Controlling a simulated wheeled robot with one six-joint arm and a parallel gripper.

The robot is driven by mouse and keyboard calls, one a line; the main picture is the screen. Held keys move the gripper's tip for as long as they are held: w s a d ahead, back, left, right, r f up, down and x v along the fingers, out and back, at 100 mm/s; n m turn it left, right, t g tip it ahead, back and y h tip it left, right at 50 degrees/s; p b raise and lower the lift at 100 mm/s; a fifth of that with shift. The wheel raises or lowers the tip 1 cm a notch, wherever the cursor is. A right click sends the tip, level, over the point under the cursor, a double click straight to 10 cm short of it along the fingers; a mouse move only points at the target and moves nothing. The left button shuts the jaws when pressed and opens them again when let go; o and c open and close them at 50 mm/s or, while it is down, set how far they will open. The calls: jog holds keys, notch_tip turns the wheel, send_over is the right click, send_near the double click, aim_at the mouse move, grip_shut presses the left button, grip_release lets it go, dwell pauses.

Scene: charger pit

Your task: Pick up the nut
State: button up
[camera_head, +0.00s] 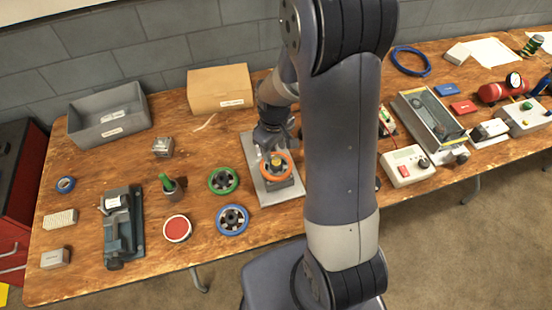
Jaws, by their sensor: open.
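A small yellow-brass piece (277,161), which looks like the nut, sits at the hub of an orange handwheel (267,170). The wheel is mounted on a block on a grey base plate (281,199). My gripper (274,150) is open and points down, close above the hub. Its fingers partly cover the wheel's far side. I cannot tell whether they touch the brass piece or stand around it.
A green handwheel (223,180) and a blue handwheel (232,220) lie left of the plate. A dark pot with a green-handled tool (170,186), a red-topped tin (177,229) and a vise (122,226) stand farther left. A cardboard box (220,89) is behind. My arm hides the table's middle.

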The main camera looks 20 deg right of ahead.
aim_at(276, 159)
jog(key=shift+d+f+p, duration=0.15)
jog(key=shift+f, duration=0.8)
jog(key=shift+d+f+p, duration=0.1)
jog(key=shift+f+p, duration=0.05)
jog(key=shift+f, duration=0.8)
jog(key=shift+c, duration=0.5)
grip_shut()
